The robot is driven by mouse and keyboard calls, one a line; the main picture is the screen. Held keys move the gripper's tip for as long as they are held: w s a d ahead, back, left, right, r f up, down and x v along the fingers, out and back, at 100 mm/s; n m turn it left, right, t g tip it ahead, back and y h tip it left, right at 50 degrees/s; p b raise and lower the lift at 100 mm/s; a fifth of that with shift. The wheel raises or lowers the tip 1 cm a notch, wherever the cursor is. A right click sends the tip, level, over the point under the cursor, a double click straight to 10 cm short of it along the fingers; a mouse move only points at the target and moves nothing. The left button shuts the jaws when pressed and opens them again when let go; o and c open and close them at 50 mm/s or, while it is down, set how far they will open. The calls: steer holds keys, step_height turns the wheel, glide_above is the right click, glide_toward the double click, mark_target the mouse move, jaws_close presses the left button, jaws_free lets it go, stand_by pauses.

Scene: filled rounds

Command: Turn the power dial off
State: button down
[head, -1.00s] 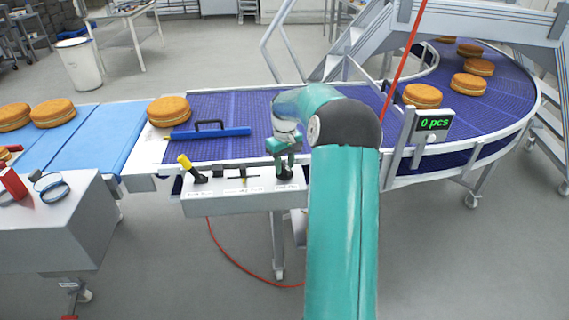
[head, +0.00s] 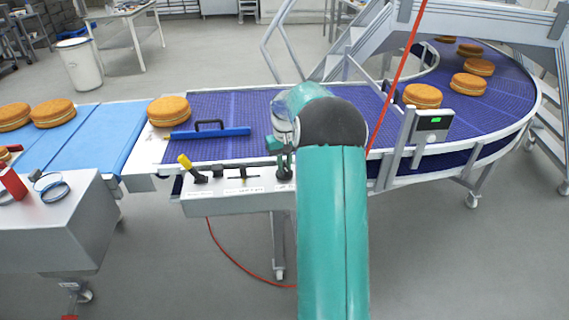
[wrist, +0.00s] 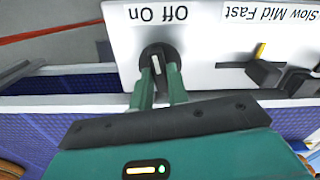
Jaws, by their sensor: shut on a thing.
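The power dial (wrist: 152,50) is a round black knob with a white marker line, on a pale panel with an upside-down "Off On" label in the wrist view. The marker runs nearly upright in that view, slightly slanted. My gripper (wrist: 160,78) has its two green fingers shut on the dial, one on each side. In the head view my gripper (head: 282,157) is at the right end of the control box (head: 228,205), partly behind my arm.
A speed slider (wrist: 262,72) labelled Slow Mid Fast and a yellow-tipped lever (head: 185,161) share the box. A counter (head: 433,121) stands right of my arm. A red cable hangs below.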

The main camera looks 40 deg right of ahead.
steer(key=m, duration=0.4)
steer(key=shift+w+r+m, duration=0.1)
steer(key=shift+m, duration=1.9)
steer(key=c, duration=1.4)
jaws_free()
steer(key=shift+o, duration=0.2)
